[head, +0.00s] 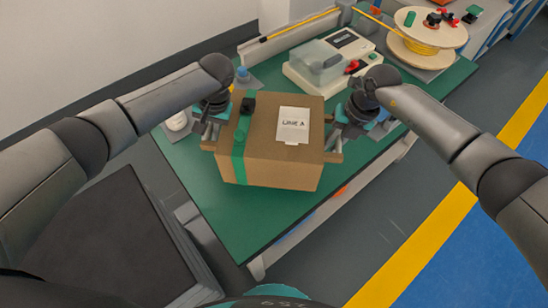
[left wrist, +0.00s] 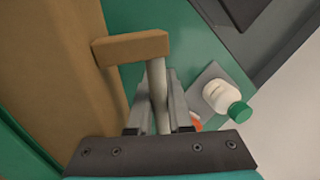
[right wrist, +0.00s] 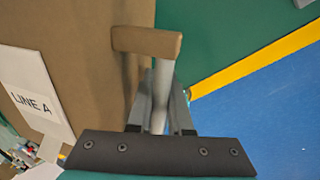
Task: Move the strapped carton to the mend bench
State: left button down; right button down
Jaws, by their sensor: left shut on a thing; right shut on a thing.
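The strapped carton (head: 290,165) is a brown box with a green strap (head: 239,165) and a white "LINE A" label (head: 293,125) on top. It is over the green bench top (head: 235,215), near the front edge; I cannot tell whether it touches the surface. My left gripper (head: 208,134) is shut on the carton's left handle, whose bar (left wrist: 157,85) and brown end block (left wrist: 131,47) show in the left wrist view. My right gripper (head: 336,136) is shut on the right handle, whose bar (right wrist: 161,90) shows in the right wrist view. The carton looks roughly level.
A pale bench machine (head: 332,62) stands behind the carton, with a cable spool (head: 426,38) at the back right. A white bottle (left wrist: 220,97) with a green cap is beside my left gripper. A yellow floor line (head: 440,215) runs along the right.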

pick_arm(q)
jog(key=shift+f, duration=0.1)
pick_arm(e)
jog(key=shift+f, duration=0.15)
